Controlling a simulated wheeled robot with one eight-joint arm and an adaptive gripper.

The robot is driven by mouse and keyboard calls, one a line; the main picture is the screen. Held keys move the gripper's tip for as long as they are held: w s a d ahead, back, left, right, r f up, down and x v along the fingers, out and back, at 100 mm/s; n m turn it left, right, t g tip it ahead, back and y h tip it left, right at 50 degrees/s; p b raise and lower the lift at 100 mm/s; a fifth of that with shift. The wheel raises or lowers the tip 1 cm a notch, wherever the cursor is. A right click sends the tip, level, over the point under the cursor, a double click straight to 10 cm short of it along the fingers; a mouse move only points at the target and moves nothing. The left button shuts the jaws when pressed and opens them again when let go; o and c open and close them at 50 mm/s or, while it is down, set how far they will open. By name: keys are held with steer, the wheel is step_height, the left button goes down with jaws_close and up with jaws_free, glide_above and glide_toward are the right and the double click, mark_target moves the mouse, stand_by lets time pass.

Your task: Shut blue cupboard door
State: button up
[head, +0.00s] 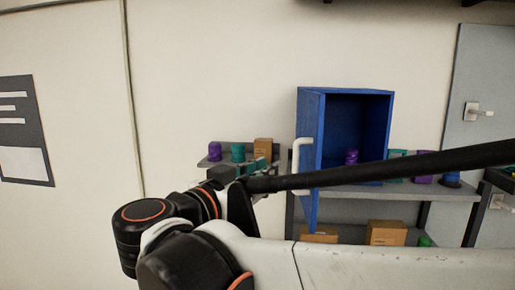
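The blue cupboard (374,128) stands on a grey shelf against the wall, its dark inside open to view. Its blue door (312,125) is swung out toward me on the left side. A white bar handle (296,156) is on the door's left face. A purple item (351,156) shows inside the cupboard. My gripper (258,170) appears to be left of the handle, apart from it in the picture. Its fingers are small and dark against the shelf behind, so their opening is unclear. My black arm link crosses in front of the door and the cupboard's lower part.
Small purple, teal and brown items (238,152) sit on the shelf left of the door. More items (423,178) sit right of the cupboard. Cardboard boxes (386,233) are on the lower level. A grey door (484,80) is at far right.

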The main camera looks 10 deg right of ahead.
mark_target(294, 158)
steer(key=p+x, duration=0.2)
steer(key=x, duration=1.1)
steer(key=shift+w+d+f+p, duration=0.1)
steer(key=shift+w+d+p, duration=0.15)
steer(key=shift+p, duration=0.05)
jaws_close()
